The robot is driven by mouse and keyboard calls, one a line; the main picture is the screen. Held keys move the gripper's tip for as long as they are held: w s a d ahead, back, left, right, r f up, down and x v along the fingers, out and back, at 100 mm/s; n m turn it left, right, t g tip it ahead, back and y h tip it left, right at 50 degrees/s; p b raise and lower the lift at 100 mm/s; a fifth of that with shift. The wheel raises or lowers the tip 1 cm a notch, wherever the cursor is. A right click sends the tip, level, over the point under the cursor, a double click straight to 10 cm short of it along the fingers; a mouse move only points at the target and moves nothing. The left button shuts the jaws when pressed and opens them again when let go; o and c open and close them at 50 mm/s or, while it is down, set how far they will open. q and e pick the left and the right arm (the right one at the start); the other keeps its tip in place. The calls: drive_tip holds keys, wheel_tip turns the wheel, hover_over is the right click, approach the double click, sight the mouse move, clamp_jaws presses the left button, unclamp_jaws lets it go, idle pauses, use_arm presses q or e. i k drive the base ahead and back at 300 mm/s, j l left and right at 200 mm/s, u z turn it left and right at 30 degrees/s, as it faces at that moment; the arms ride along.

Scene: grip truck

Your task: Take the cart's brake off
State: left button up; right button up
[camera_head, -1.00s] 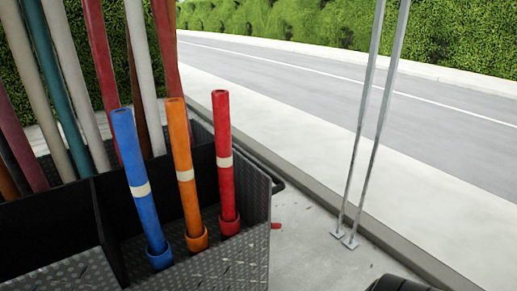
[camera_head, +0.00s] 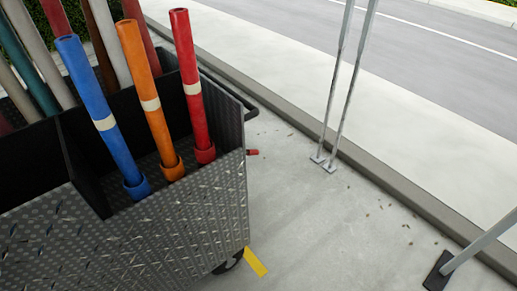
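The cart (camera_head: 150,235) fills the left of the head view, a dark diamond-plate metal box on casters. A black caster wheel (camera_head: 229,263) shows under its near right corner. A black handle bar (camera_head: 246,104) sticks out at its far right side. A small red piece (camera_head: 253,152) juts out past the cart's right side, low down; I cannot tell whether it is the brake. Blue (camera_head: 100,115), orange (camera_head: 149,100) and red (camera_head: 190,85) tubes stand tilted in the cart. Neither of my grippers is in view.
A yellow strip (camera_head: 256,262) lies by the caster. Two thin metal poles (camera_head: 337,90) stand right of the cart, and another pole with a dark foot (camera_head: 437,272) is at lower right. The pavement (camera_head: 310,225) between is clear apart from small debris; a kerb (camera_head: 400,195) runs behind.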

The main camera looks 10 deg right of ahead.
sight(249, 152)
drive_tip(key=i+l+z, duration=0.85)
drive_tip(key=z, duration=0.15)
drive_tip(key=i+z, duration=0.45)
drive_tip(key=i, duration=0.15)
drive_tip(key=i+u, duration=0.45)
drive_tip(key=i+l+u, duration=0.25)
drive_tip(key=i+u, duration=0.4)
drive_tip(key=u, duration=0.3)
drive_tip(key=i+u, duration=0.2)
drive_tip(key=u, duration=0.3)
drive_tip(key=i+l+u, duration=0.1)
drive_tip(key=u, duration=0.35)
drive_tip(key=i+l+u, duration=0.2)
drive_tip(key=u, duration=0.25)
drive_tip(key=i+l+u, duration=0.1)
drive_tip(key=u, duration=0.35)
drive_tip(key=l, duration=0.05)
